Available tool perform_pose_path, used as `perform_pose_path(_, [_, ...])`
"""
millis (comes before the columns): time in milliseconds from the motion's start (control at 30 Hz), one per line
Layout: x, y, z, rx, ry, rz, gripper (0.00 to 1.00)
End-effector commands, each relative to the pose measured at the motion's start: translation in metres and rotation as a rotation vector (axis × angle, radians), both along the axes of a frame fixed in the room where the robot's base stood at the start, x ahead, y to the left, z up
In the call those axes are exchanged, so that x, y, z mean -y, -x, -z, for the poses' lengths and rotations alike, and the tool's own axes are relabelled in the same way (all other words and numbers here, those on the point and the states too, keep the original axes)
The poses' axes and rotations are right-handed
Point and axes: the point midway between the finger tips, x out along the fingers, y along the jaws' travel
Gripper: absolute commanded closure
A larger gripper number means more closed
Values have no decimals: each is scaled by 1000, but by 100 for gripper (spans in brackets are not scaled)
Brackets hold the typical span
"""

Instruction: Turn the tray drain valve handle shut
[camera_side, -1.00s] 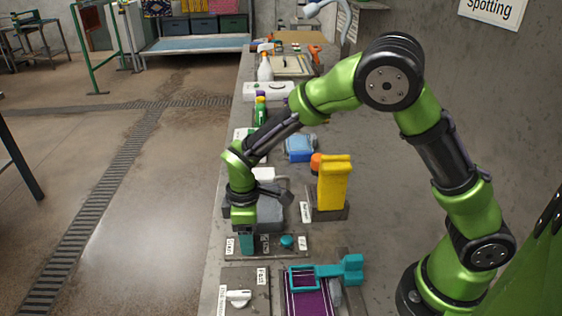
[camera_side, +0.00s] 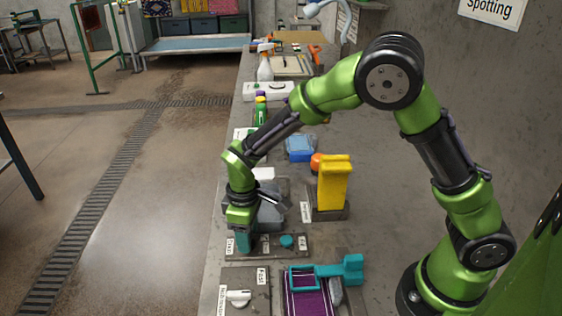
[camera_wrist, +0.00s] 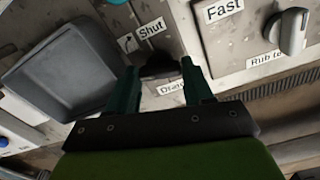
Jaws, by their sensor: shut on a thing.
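My gripper (camera_side: 243,243) is over the drain valve plate (camera_side: 268,253) on the bench, pointing down. In the wrist view, its two teal fingers (camera_wrist: 160,82) stand on either side of the dark valve handle (camera_wrist: 158,63) and are closed on it. Only part of the handle shows between them. A "Shut" label (camera_wrist: 151,29) with an arrow lies beyond the handle. A "Drain" label (camera_wrist: 171,88) is partly hidden by the right finger. In the side view the gripper covers the handle, so its exact angle is hard to tell.
A teal knob (camera_side: 287,242) sits on the plate right of my gripper. A grey tray (camera_wrist: 68,72) lies beside it. A pale knob (camera_side: 238,297) with a "Fast" label, a purple rug piece (camera_side: 308,303) and a yellow upright block (camera_side: 334,185) are close by.

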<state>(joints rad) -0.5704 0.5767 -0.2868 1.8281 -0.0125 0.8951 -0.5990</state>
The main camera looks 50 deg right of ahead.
Motion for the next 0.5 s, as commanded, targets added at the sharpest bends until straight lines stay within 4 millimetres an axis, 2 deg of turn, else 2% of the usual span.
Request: perform_pose_path(500, [0,0,-1,-1,-2,491,79])
